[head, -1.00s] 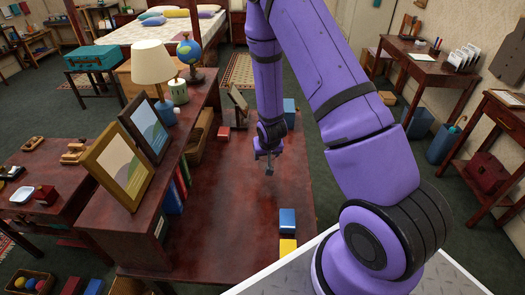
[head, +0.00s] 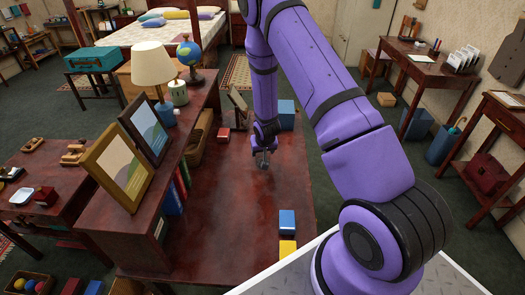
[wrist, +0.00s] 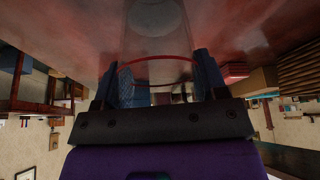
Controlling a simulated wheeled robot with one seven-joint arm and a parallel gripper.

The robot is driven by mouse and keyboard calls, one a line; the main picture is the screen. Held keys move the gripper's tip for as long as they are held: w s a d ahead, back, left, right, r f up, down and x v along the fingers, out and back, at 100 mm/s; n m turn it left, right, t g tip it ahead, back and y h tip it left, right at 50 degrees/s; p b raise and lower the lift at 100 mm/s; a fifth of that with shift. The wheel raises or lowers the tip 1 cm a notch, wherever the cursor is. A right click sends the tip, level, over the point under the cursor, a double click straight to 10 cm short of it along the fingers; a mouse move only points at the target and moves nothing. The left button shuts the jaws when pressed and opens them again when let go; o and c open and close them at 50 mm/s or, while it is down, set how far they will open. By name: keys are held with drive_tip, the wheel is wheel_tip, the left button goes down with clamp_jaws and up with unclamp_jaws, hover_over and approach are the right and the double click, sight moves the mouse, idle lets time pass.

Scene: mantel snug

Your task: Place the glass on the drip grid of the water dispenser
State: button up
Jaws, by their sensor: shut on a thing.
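In the wrist view my gripper (wrist: 156,88) has one finger on each side of a clear glass (wrist: 155,62) with a red rim. It is shut on the glass, and the glass's round base shows toward the top of that view, over the dark red desk top. In the head view my gripper (head: 263,160) is low over the middle of the desk, pointing down. The glass is too small there to make out clearly, and I cannot tell whether it touches the desk. I cannot make out a water dispenser or drip grid in either view.
The desk top (head: 225,225) is mostly clear. A blue box (head: 287,222) and a yellow box (head: 288,249) stand at its near right. Another blue box (head: 286,114) and a small red box (head: 223,134) are farther back. A raised shelf with picture frames (head: 119,167) borders the left.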

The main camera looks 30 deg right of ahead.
drive_tip(key=o, duration=1)
drive_tip(key=shift+f, duration=0.1)
drive_tip(key=shift+o, duration=0.2)
